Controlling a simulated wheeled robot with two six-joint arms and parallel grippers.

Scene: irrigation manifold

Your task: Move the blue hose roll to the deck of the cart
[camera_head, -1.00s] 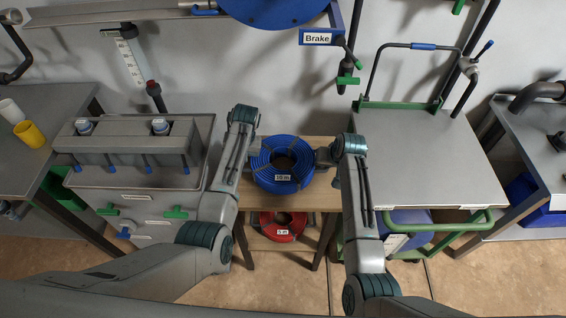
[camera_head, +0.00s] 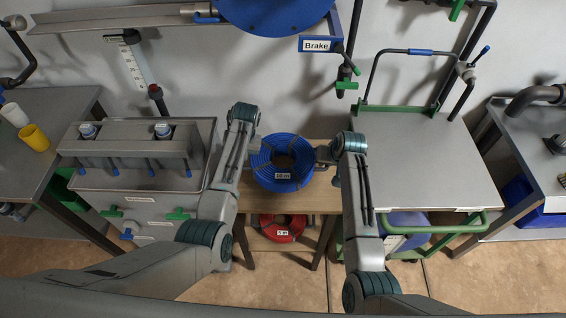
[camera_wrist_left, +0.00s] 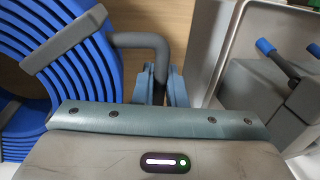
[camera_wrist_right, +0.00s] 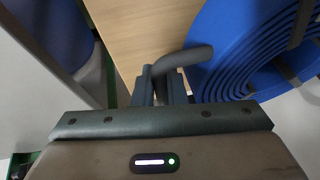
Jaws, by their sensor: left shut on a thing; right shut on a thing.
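The blue hose roll (camera_head: 284,180) is a flat coil with a white label, above the top of the wooden shelf between my two arms. It also shows at the left in the left wrist view (camera_wrist_left: 28,50) and at the right in the right wrist view (camera_wrist_right: 225,50). My left gripper (camera_wrist_left: 155,85) is shut on a dark grey handle on one side of the roll. My right gripper (camera_wrist_right: 162,85) is shut on the handle on the opposite side. The cart's deck (camera_head: 430,165) is a bare grey plate to the right, partly behind my right arm.
The wooden shelf (camera_head: 318,203) has a red hose roll (camera_head: 282,232) on its lower level. A grey manifold box (camera_head: 140,185) stands left. The cart's hoop handle (camera_head: 420,52) rises behind its deck. A blue reel with a Brake sign (camera_head: 316,45) hangs above.

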